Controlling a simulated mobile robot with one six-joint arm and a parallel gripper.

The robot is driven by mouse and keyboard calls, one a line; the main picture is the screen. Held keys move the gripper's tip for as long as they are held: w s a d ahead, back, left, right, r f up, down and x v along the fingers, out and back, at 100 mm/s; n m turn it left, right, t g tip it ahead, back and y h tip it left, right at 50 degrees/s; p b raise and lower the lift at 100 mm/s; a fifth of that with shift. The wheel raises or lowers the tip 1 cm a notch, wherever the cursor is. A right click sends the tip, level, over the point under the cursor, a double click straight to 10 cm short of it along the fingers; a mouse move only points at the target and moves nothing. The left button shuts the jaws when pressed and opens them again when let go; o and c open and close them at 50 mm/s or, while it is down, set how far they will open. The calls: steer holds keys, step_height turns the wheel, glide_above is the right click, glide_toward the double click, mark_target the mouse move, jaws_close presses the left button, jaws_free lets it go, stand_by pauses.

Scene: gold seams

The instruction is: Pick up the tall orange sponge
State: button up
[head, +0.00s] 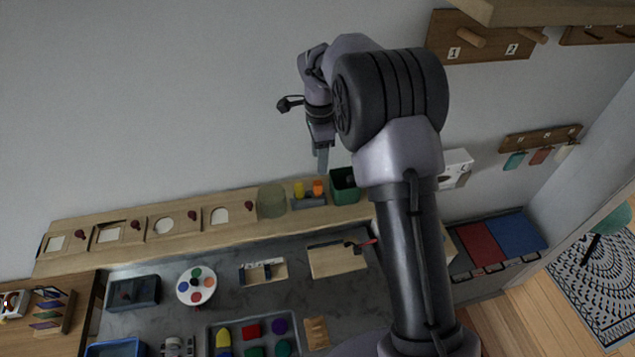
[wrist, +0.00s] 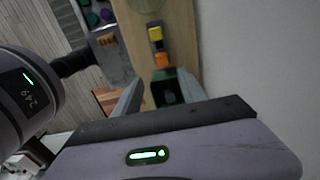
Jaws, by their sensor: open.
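An orange block (head: 318,187), which looks like the orange sponge, stands in a grey holder (head: 309,202) on the wooden wall shelf, right of a yellow block (head: 299,189). In the wrist view the orange block (wrist: 161,60) lies just beyond my fingertips, between the yellow block (wrist: 155,33) and a dark green box (wrist: 170,88). Its height is hard to judge from above. My gripper (head: 322,160) points down above the shelf, apart from the block. In the wrist view my gripper (wrist: 160,77) has its fingers spread with nothing held between them.
The green box (head: 344,187) stands close right of the holder, and a translucent greenish container (head: 271,201) stands to its left. The wall rises behind the shelf. Below the shelf, a grey worktop holds trays, a round palette (head: 197,286) and a wooden board (head: 337,260).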

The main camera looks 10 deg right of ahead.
mark_target(318, 183)
steer(key=f, duration=0.3)
steer(key=f+p, duration=0.1)
steer(key=f, duration=0.3)
steer(key=f+p, duration=0.1)
steer(key=f, duration=0.2)
steer(key=shift+w+a+f, duration=0.2)
steer(key=shift+w+a, duration=0.05)
steer(key=shift+w, duration=0.05)
steer(key=shift+s+r, duration=0.1)
steer(key=shift+c, duration=1.1)
jaws_close()
